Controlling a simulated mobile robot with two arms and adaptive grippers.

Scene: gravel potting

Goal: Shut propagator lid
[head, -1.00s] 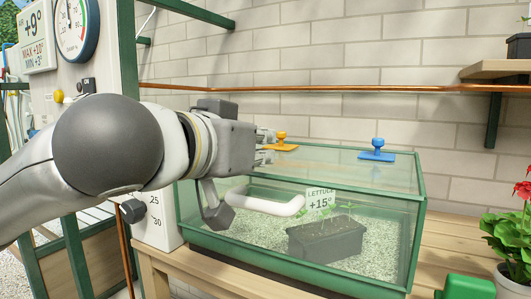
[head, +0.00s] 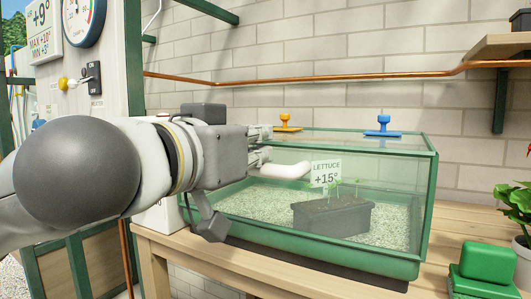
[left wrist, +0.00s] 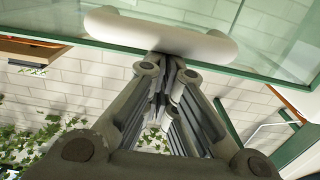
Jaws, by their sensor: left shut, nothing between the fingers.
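The propagator is a clear box with a green-framed glass lid (head: 345,143) over a green base (head: 340,258). The lid looks level above the base; I cannot tell whether its edge is fully seated. Its white handle (head: 290,171) sticks out at the front, partly hidden by my gripper. My left gripper (head: 264,146) is shut and empty, at the front beside the handle. In the left wrist view the handle (left wrist: 160,34) lies across, just beyond the shut fingertips (left wrist: 167,62); I cannot tell whether they touch. My right gripper is out of view.
An orange knob (head: 288,122) and a blue knob (head: 383,125) sit on the propagator's top. A dark seedling tray (head: 333,218) is inside with a lettuce label (head: 326,173). Green blocks (head: 487,267) and a potted plant (head: 521,205) stand right on the wooden bench (head: 465,225).

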